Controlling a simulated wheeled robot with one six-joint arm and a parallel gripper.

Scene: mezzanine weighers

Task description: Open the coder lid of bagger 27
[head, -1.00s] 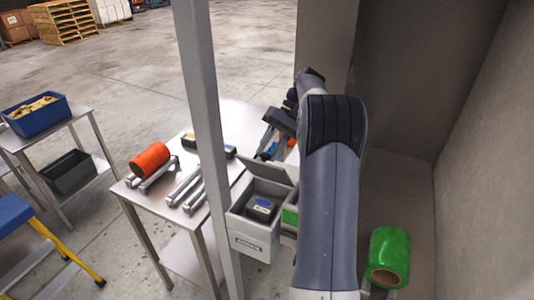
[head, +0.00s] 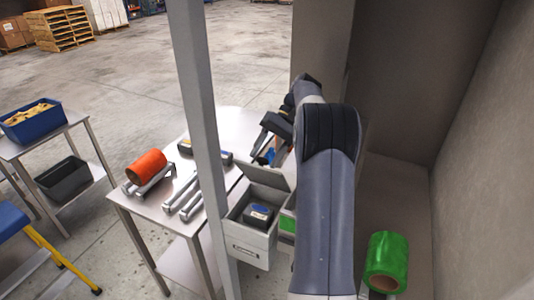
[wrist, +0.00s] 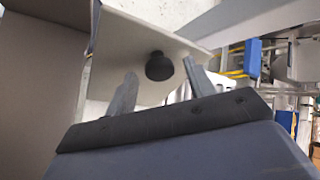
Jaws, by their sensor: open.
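A pale grey coder box (head: 247,240) stands at the near right of the steel table, with a label on its front too small to read. Its lid (head: 266,176) stands raised at the back, and a dark block with a blue top (head: 259,214) shows inside. My gripper (head: 266,150) is just beyond the raised lid. In the wrist view a pale panel (wrist: 125,45), apparently this lid, carries a black round knob (wrist: 159,66). My open fingers (wrist: 162,88) stand apart on either side of the knob, with no clear contact. I cannot read a bagger number.
A grey post (head: 200,120) rises close left of the box. An orange roll (head: 146,165) and metal bars lie on the steel table (head: 150,208). A green roll (head: 387,262) is at right, beside a wall. My arm partly hides a green-fronted part (head: 287,223).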

